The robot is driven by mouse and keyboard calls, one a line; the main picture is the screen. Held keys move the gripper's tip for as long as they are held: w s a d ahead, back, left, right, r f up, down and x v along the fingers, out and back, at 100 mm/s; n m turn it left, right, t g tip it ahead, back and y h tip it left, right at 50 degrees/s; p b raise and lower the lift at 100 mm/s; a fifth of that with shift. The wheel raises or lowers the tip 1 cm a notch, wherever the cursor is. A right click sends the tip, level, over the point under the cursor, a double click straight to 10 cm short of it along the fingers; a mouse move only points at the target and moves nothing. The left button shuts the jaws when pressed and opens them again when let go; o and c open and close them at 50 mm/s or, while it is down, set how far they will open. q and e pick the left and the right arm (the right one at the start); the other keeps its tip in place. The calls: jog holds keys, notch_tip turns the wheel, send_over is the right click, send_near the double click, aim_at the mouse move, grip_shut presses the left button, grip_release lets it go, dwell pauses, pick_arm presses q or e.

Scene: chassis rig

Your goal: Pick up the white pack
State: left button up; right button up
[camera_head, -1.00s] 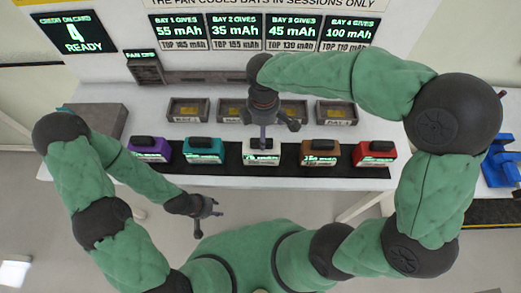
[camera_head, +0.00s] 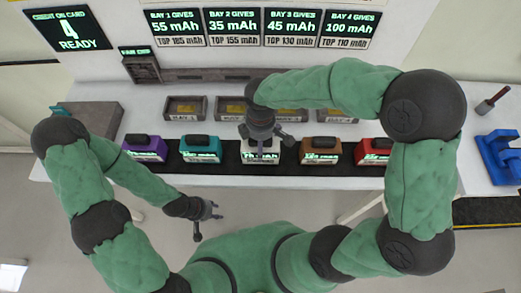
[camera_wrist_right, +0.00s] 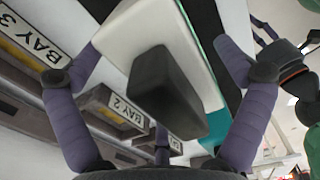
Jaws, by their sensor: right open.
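The white pack (camera_head: 261,156) stands in the middle of the row on the black strip, with a lit label on its front. My right gripper (camera_head: 266,136) is over it and hides its top in the head view. In the right wrist view the white pack (camera_wrist_right: 205,62) and its dark handle (camera_wrist_right: 165,85) lie between the spread fingers of my right gripper (camera_wrist_right: 155,55), which is open. I cannot tell whether the fingers touch the pack. My left gripper (camera_head: 205,220) hangs in front of the table, away from the packs, with its fingers apart and empty.
A teal pack (camera_head: 201,155) and a purple pack (camera_head: 145,154) stand left of the white one. A brown pack (camera_head: 320,156) and a red pack (camera_head: 373,157) stand right. Bay trays (camera_head: 185,117) line up behind. A blue object (camera_head: 499,155) sits at far right.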

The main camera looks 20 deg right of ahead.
jog(key=c, duration=1.6)
